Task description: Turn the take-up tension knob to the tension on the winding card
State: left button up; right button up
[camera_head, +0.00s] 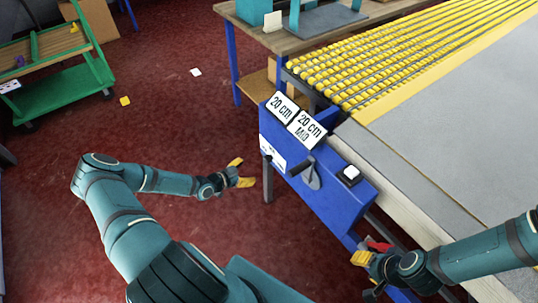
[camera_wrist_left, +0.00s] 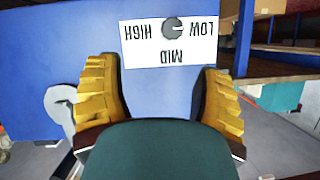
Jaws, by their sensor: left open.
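The take-up tension knob (camera_wrist_left: 172,28) is a small grey disc on a white plate (camera_wrist_left: 144,50) marked LOW, MID and HIGH, upside down in the left wrist view. In the head view the plate (camera_head: 271,157) sits on the left end of the blue housing. A winding card (camera_head: 306,130) above reads "20 cm MID". My left gripper (camera_head: 241,173) is open and apart from the knob, its yellow fingers (camera_wrist_left: 160,98) spread below it in the wrist view. My right gripper (camera_head: 363,258) is at lower right, its jaws unclear.
The blue housing (camera_head: 345,208) also carries another "20 cm" card (camera_head: 280,107), a grey crank lever (camera_head: 311,175) with a dark handle, and a white button (camera_head: 350,172). A roller table (camera_head: 400,55) lies behind. A green cart (camera_head: 66,92) stands left. The red floor between is mostly clear.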

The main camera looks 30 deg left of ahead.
aim_at(266, 160)
pick_arm(q)
jog(key=b+x, duration=0.1)
jog(key=x, duration=0.3)
jog(key=a+b+x, duration=0.1)
jog(key=x, duration=0.3)
jog(key=a+b+x, duration=0.1)
jog(key=x, duration=0.4)
jog(key=shift+w+f, duration=0.15)
jog(key=shift+w, duration=0.15)
grip_shut()
